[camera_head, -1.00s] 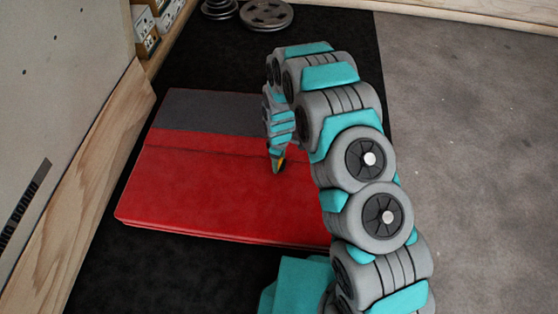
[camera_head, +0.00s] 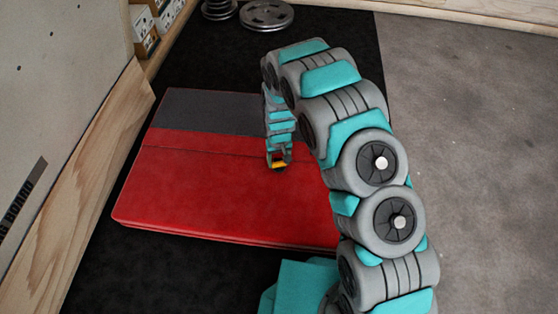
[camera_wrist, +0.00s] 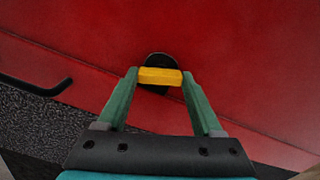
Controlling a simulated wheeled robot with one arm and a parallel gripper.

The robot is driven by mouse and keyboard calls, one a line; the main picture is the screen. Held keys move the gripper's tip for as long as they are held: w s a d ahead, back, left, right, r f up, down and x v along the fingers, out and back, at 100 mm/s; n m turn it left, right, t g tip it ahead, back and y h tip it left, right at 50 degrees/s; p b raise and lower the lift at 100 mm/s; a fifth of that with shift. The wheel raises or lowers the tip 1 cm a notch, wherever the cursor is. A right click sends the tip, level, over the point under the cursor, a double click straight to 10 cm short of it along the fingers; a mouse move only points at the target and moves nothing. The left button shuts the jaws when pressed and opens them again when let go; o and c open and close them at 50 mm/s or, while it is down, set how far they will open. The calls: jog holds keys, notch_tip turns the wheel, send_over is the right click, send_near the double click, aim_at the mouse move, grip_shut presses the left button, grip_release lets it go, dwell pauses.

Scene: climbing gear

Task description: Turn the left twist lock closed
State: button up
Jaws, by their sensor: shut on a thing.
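The twist lock shows in the wrist view as a yellow bar (camera_wrist: 160,76) on a round black base (camera_wrist: 157,60), set in a red surface. My gripper (camera_wrist: 160,79) has its two green fingers at either end of the yellow bar and is shut on it. In the head view the yellow bar (camera_head: 279,165) shows at the tip of my gripper (camera_head: 278,162), over the red part of the large flat pad (camera_head: 190,190). Only one twist lock shows; a second one is not visible.
The pad has a dark grey far section (camera_head: 210,110). A black bent bar (camera_wrist: 35,86) shows at the wrist view's left. A wooden-edged board (camera_head: 75,190) stands left, weight plates (camera_head: 266,15) lie at the back, and the grey floor (camera_head: 465,130) at right is clear.

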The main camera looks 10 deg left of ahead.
aim_at(279, 162)
jog(key=shift+w+m+b, duration=0.1)
jog(key=shift+m+b, duration=0.2)
jog(key=shift+m, duration=1.6)
jog(key=o, duration=1.4)
jog(key=shift+c, duration=0.2)
jog(key=shift+r, duration=0.1)
jog(key=shift+r, duration=3.9)
jog(key=shift+r, duration=0.1)
